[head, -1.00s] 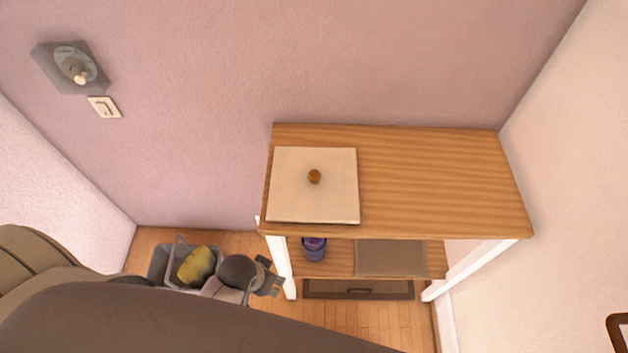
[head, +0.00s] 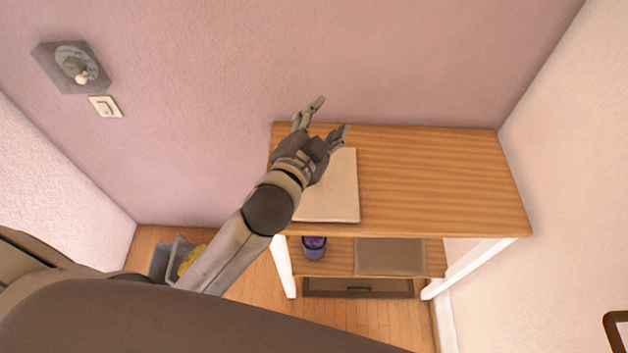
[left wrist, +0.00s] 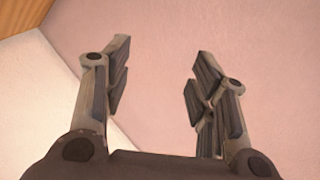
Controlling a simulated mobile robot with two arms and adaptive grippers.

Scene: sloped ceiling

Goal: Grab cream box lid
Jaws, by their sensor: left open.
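The cream box lid (head: 335,195) is a flat square on the left end of the wooden table top. My left gripper (head: 331,115) is open and empty. In the head view it overlaps the lid's upper left part and hides the lid's brown knob. Its fingers point up toward the pink wall; I cannot tell its height above the lid. My right gripper is not in view.
The wooden table top (head: 440,180) is bare to the right of the lid. A purple-filled pot (head: 314,248) and a flat brown mat (head: 390,257) are on the lower shelf. A grey basket (head: 165,258) is on the floor at left. Walls stand behind and right.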

